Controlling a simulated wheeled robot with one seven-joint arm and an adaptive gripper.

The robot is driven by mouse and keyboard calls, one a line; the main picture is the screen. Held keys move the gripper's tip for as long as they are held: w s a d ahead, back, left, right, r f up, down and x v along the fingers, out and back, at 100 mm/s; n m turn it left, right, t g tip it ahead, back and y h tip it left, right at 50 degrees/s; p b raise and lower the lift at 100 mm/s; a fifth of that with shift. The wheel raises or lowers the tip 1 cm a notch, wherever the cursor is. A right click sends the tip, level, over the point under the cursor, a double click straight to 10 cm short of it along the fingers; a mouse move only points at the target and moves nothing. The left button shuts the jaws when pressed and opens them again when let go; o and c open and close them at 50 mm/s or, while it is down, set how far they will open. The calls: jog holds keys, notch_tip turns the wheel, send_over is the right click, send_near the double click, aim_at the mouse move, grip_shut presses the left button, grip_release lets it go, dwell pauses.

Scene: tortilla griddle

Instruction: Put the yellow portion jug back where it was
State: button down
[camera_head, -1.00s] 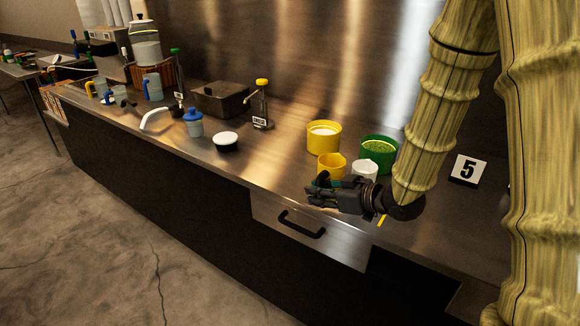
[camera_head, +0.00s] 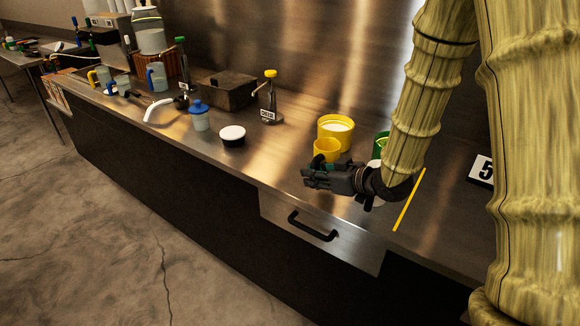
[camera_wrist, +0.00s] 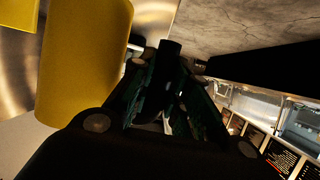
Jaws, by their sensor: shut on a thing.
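The small yellow portion jug (camera_head: 326,149) is upright just in front of the larger yellow tub with white contents (camera_head: 335,131). My gripper (camera_head: 312,178) is in front of the jug and shut on it, seemingly by a dark handle. In the wrist view the jug (camera_wrist: 85,65) fills the left side, close beside my closed fingers (camera_wrist: 168,95). The exact grip is too dark to make out. I cannot tell whether the jug's base touches the counter.
A green tub (camera_head: 381,143) and a white cup (camera_head: 375,163) are partly hidden behind my arm. A black white-lidded pot (camera_head: 232,136) stands left. Counter between pot and jug is clear.

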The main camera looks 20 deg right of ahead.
jog(key=p+x, duration=0.1)
jog(key=x, duration=0.3)
jog(key=w+d+r+p+x, duration=0.1)
jog(key=x, duration=0.3)
jog(key=p+x, duration=0.1)
jog(key=x, duration=0.3)
jog(key=shift+w+d+r, duration=0.15)
jog(key=shift+w+d, duration=0.2)
jog(key=shift+w, duration=0.15)
jog(key=shift+f+p, duration=0.55)
jog(key=shift+f, duration=0.1)
jog(key=c, duration=1.4)
grip_release()
jog(key=shift+o, duration=0.2)
jog(key=shift+d+f, duration=0.1)
jog(key=shift+f, duration=0.05)
jog(key=shift+a+b+v, duration=0.1)
jog(key=shift+b+v, duration=0.7)
jog(key=shift+v, duration=1.1)
jog(key=shift+a+b+v, duration=0.15)
jog(key=shift+b+v, duration=0.6)
jog(key=shift+v, duration=1.15)
